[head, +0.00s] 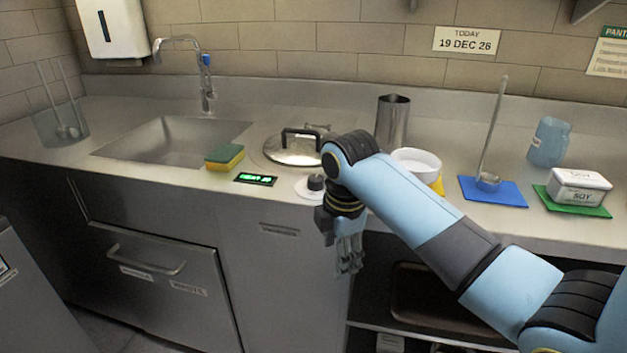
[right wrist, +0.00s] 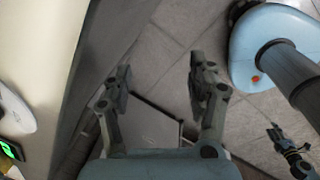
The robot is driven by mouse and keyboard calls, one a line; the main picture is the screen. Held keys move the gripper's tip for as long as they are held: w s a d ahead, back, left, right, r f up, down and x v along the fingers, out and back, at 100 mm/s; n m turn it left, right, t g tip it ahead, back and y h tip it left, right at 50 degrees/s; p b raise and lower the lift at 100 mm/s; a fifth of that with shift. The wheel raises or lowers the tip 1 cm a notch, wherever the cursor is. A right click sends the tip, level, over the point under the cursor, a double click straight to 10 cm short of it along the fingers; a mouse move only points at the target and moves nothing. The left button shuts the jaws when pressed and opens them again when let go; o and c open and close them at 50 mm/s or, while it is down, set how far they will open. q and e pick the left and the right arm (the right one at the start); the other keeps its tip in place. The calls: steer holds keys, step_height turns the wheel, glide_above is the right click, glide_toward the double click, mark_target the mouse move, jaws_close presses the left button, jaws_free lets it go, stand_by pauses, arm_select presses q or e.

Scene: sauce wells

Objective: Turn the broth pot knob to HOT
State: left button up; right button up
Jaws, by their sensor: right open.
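The black knob (head: 316,183) sits on a white round dial (head: 304,192) at the counter's front edge, partly hidden by my right wrist. Its marks are too small to read. A small display with green text (head: 256,179) lies left of it and shows at the left edge of the right wrist view (right wrist: 10,150). The broth pot's metal lid (head: 285,151) with a dark handle is behind the knob. My right gripper (head: 350,262) is open and empty, pointing down in front of the counter, below the knob and apart from it. Its spread fingers show in the right wrist view (right wrist: 160,75).
A green-yellow sponge (head: 225,158) lies by the sink (head: 160,142). Behind my right arm stand a metal cylinder (head: 393,122) and white bowl (head: 416,160). A ladle (head: 489,180) is on a blue mat (head: 505,194); a SOY container (head: 578,187) is on a green mat.

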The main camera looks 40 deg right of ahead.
mark_target(316, 178)
steer(key=w+r+n, duration=0.2)
steer(key=r, duration=0.1)
steer(key=w+d+r+n, duration=0.1)
steer(key=w+r+n, duration=0.1)
steer(key=r, duration=0.2)
steer(key=w+d+r+n+p, duration=0.1)
steer(key=w+r+n, duration=0.1)
steer(key=r, duration=0.2)
steer(key=shift+w+d+r, duration=0.1)
steer(key=shift+w+r, duration=0.05)
steer(key=shift+r, duration=0.1)
steer(key=w+d+r+n+g+y, duration=0.1)
steer(key=w+d+r+n, duration=0.2)
steer(key=w+r+n, duration=0.4)
arm_select(q)
steer(key=shift+d+r, duration=0.25)
steer(key=shift+r, duration=0.6)
arm_select(e)
steer(key=f, duration=0.9)
steer(key=shift+s+a+f, duration=0.1)
steer(key=shift+a+f, duration=0.3)
steer(key=c, duration=1.1)
steer(key=shift+c, duration=0.2)
arm_select(q)
steer(key=shift+r, duration=0.1)
